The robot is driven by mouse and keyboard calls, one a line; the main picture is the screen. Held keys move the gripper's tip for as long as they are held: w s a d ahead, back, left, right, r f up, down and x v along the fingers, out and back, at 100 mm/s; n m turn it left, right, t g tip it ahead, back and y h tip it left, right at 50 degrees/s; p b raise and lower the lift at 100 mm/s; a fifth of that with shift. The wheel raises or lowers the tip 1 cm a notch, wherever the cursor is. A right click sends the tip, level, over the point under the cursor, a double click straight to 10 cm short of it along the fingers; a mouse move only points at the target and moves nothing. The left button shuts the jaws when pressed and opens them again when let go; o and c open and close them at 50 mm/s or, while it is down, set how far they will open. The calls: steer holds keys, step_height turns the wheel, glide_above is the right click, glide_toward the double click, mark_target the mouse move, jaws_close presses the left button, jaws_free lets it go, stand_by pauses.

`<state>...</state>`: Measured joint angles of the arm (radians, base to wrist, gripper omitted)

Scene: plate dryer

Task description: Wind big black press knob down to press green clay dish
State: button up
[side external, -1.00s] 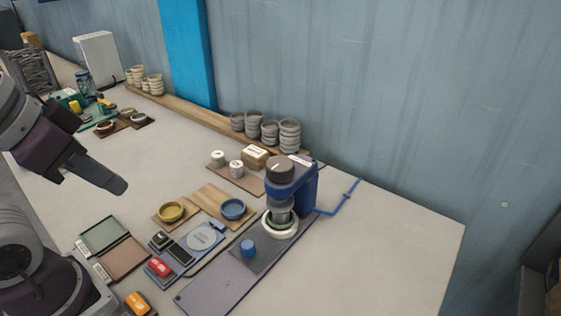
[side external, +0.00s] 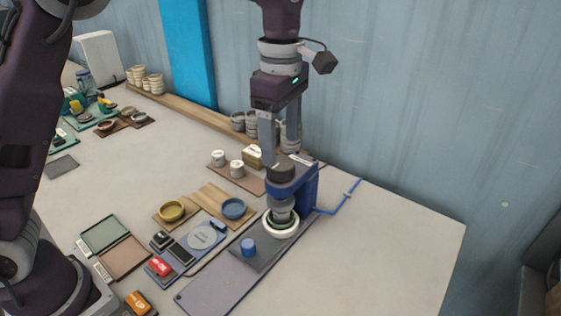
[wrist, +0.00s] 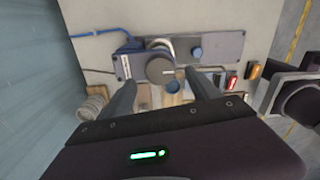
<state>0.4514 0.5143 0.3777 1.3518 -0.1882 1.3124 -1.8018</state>
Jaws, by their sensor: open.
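The big black press knob (side external: 281,171) sits on top of the blue press frame (side external: 309,188). In the wrist view the knob (wrist: 160,71) is round and dark with a pale line at its edge. The green clay dish (side external: 269,224) sits in a pale ring under the grey press head (side external: 282,206), which hides its middle. My gripper (side external: 280,154) points down, open, just above the knob. In the wrist view the knob lies a little beyond and between the fingertips (wrist: 160,80). I cannot tell whether they touch it.
A small blue knob (side external: 248,247) stands on the grey press base. A blue dish (side external: 233,208), a yellow dish (side external: 171,210) and a red switch (side external: 160,267) are to the left. Stacked grey bowls (side external: 252,124) stand behind. A blue hose (side external: 343,200) runs right; the table beyond is clear.

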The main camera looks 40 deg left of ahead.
mark_target(281, 162)
step_height(281, 162, down, 6)
steer(key=shift+r, duration=0.25)
steer(key=c, duration=1.4)
steer(key=shift+o, duration=0.2)
